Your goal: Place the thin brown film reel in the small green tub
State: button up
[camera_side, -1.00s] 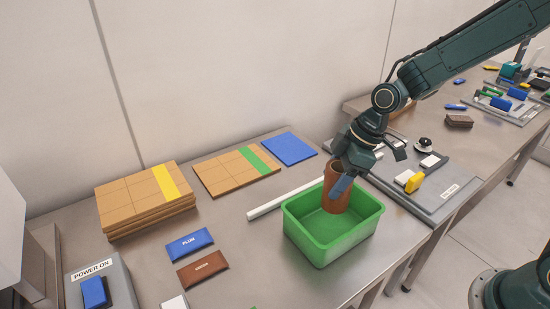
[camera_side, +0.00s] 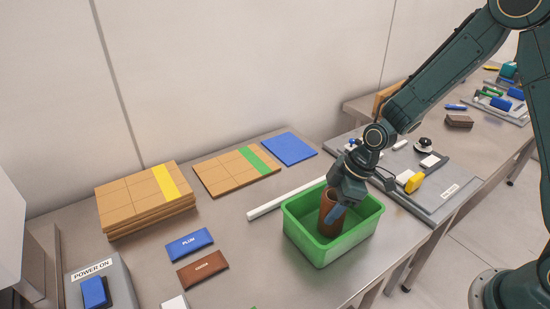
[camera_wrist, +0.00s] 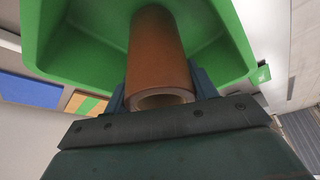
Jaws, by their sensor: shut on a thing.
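The thin brown film reel (camera_side: 327,222) is a brown cylinder with a hollow end. It stands roughly upright inside the small green tub (camera_side: 318,251) in the side view. My gripper (camera_side: 338,212) is shut on the reel, with a blue finger along its side. In the wrist view the reel (camera_wrist: 158,50) lies between the two fingers, with the green tub (camera_wrist: 233,40) around and beyond it. The reel's lower end is hidden behind the tub's front wall, so I cannot tell if it touches the floor.
A white rod (camera_side: 285,199) lies just left of the tub. A blue pouch (camera_side: 190,244) and a brown pouch (camera_side: 202,270) lie further left. Stacked cardboard boxes (camera_side: 148,205) stand at the back left. A grey board (camera_side: 440,200) with parts is to the right.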

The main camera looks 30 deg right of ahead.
jog(key=shift+f, duration=0.4)
jog(key=shift+f, duration=0.1)
jog(key=o, duration=1.1)
jog(key=v, duration=1.1)
jog(key=shift+s+d+r, duration=0.2)
jog(key=shift+d+r, duration=0.05)
jog(key=shift+r, duration=0.35)
